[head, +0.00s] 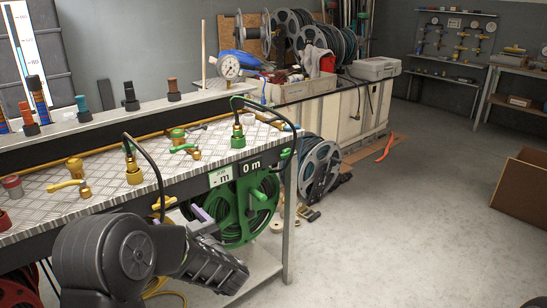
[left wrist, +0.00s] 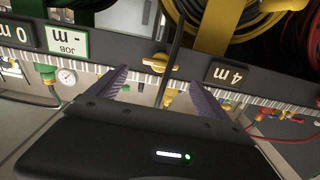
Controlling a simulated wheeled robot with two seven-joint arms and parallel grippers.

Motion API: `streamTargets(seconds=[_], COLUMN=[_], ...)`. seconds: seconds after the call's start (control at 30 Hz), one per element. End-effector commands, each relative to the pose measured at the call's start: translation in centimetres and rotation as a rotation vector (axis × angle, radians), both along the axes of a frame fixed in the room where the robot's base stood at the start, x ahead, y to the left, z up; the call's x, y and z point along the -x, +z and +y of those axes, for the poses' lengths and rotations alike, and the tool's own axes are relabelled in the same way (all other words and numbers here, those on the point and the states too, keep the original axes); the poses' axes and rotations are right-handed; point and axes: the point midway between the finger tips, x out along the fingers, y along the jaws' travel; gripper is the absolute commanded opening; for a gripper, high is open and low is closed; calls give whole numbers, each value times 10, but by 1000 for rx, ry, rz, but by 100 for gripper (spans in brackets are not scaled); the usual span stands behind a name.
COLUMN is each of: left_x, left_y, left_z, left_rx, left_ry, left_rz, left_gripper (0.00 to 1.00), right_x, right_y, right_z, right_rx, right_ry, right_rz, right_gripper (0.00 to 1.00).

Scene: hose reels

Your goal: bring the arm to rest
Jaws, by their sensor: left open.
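My left arm (head: 130,255) reaches in from the lower left in the head view. Its gripper (head: 188,212) is at the bench's front edge, partly hidden by the wrist. In the left wrist view the gripper (left wrist: 158,82) is open, with its two purple-grey fingers spread and nothing held. A yellow valve handle (left wrist: 160,62) shows in the gap just past the fingertips; I cannot tell if they touch it. The same handle (head: 163,202) shows in the head view. My right gripper is not in view.
The metal-topped bench (head: 110,190) carries brass and green hose fittings (head: 237,137). A green hose reel (head: 245,205) hangs below it, beside a "0 m" label (head: 251,168). A yellow reel (left wrist: 215,25) shows in the wrist view.

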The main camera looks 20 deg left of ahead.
Motion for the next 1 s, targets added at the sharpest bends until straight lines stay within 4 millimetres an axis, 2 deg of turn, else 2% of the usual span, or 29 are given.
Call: streamTargets(seconds=[0.17,0.27,0.37,0.4,0.47,0.53,0.6,0.67,0.7,0.8,0.9,1.0], left_x=[-8,-23,-35,-36,-32,-19,3,29,48,104,160,210], left_y=[-9,-30,-67,-88,-121,-164,-207,-241,-262,-307,-339,-359], left_z=[-6,-28,-67,-86,-116,-153,-186,-214,-231,-268,-297,-317], left_rx=[61,145,248,295,369,460,551,627,676,789,884,958], left_ry=[-40,-151,-299,-359,-450,-547,-628,-687,-720,-790,-841,-879], left_rz=[-24,-15,42,81,150,250,362,463,531,702,855,985], left_gripper=[89,89,89,89,89,89,89,89,89,89,89,89], right_x=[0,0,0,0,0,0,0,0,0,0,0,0], right_y=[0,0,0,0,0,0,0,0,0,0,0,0], right_z=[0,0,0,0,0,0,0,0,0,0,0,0], right_rx=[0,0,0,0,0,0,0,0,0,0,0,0], right_ry=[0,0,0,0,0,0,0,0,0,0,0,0], right_rz=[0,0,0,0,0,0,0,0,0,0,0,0], right_gripper=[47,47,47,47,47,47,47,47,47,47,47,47])
